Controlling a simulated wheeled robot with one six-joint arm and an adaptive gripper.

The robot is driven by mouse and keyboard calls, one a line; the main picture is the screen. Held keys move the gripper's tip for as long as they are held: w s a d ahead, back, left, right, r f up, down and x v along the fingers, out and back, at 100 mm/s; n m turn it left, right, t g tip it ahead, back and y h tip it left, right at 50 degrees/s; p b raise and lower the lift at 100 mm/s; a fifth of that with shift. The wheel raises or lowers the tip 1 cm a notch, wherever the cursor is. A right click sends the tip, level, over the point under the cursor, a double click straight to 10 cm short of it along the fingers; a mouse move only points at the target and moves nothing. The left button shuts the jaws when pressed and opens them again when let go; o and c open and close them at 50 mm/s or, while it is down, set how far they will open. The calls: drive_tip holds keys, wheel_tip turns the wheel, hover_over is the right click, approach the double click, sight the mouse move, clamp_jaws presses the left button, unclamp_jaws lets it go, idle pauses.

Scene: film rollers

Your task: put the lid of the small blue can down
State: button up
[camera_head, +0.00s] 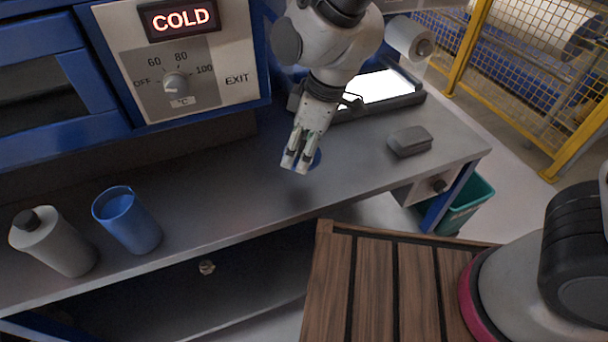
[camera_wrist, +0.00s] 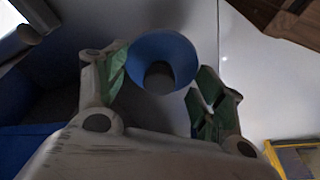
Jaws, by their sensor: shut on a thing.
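My gripper (camera_head: 299,164) is shut on the blue lid (camera_head: 316,159) and holds it above the grey bench. In the wrist view the lid (camera_wrist: 160,52) is a blue round shape with a dark middle, between the green-padded fingers (camera_wrist: 160,88). Much of the lid is hidden behind the fingers in the head view. The small blue can (camera_head: 128,222) stands open and upright at the left of the bench, well apart from my gripper.
A grey bottle with a dark cap (camera_head: 54,243) stands left of the can. A grey block (camera_head: 409,141) lies to the right, near a lit panel (camera_head: 384,87). The bench (camera_head: 225,205) is clear between the can and my gripper. A wooden slatted top (camera_head: 372,285) is in front.

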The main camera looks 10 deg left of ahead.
sight(298, 181)
wheel_tip(298, 181, down, 8)
drive_tip(key=shift+r, duration=0.15)
drive_tip(key=shift+c, duration=0.2)
drive_tip(key=o, duration=1)
drive_tip(key=shift+o, duration=0.2)
